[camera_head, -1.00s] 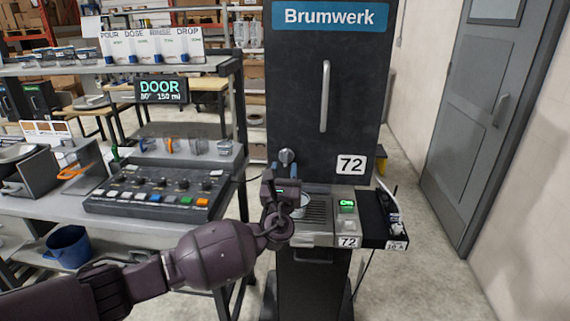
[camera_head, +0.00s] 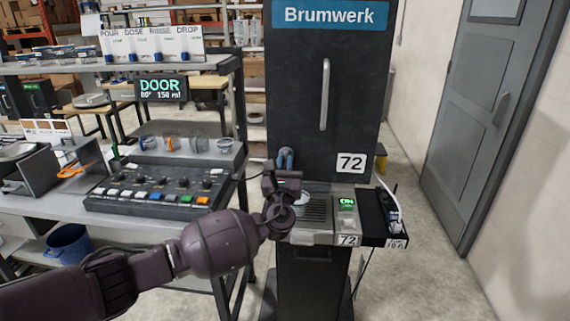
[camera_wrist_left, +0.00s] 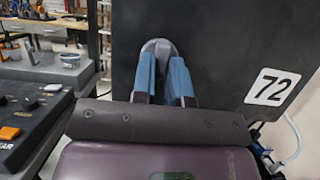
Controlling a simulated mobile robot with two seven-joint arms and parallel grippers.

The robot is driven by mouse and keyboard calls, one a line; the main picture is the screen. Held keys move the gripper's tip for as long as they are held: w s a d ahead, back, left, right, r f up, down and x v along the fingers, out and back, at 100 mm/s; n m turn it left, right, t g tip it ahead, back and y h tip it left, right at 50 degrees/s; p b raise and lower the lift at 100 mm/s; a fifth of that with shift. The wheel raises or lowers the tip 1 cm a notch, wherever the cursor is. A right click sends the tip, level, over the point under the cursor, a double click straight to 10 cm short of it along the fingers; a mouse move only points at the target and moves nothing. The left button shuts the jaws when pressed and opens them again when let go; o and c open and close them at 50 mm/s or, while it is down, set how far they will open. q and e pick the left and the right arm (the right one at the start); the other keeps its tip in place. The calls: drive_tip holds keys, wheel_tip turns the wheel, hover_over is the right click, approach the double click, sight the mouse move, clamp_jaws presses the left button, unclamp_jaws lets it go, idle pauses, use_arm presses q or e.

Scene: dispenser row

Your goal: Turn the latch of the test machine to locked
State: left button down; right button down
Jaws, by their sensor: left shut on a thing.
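The test machine (camera_head: 290,90) is a tall dark cabinet with a blue "Brumwerk" sign and a 72 label. Its latch is a grey rounded knob (camera_wrist_left: 158,46) low on the left of the door, mostly hidden by my fingers in the head view. My left gripper (camera_head: 285,157) has its blue fingers shut on the latch. The wrist view shows the fingers (camera_wrist_left: 163,65) on both sides of the knob. Whether the latch is turned is hard to tell. My right gripper is not in view.
A vertical door handle (camera_head: 325,95) stands above the latch. A drip tray with a lit green ON display (camera_head: 346,203) juts out below. A bench with a button panel (camera_head: 155,190) is close on the left. Open floor lies at the right, before a grey door (camera_head: 485,110).

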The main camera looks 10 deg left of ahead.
use_arm(q)
drive_tip(key=shift+n+y+b, duration=0.35)
drive_tip(key=shift+n+y, duration=0.05)
drive_tip(key=shift+n, duration=0.2)
drive_tip(key=n+g+y+b, duration=0.1)
drive_tip(key=n+g, duration=0.1)
drive_tip(key=n, duration=0.5)
drive_tip(key=r+n+g+y+b, duration=0.1)
drive_tip(key=n+g+y, duration=0.1)
drive_tip(key=n, duration=0.5)
drive_tip(key=n+g+y+b, duration=0.1)
drive_tip(key=n+g+y, duration=0.1)
drive_tip(key=n, duration=0.5)
drive_tip(key=shift+w+d+r, duration=0.1)
drive_tip(key=shift+d+r, duration=0.05)
drive_tip(key=shift+d, duration=0.2)
drive_tip(key=shift+n+g, duration=0.3)
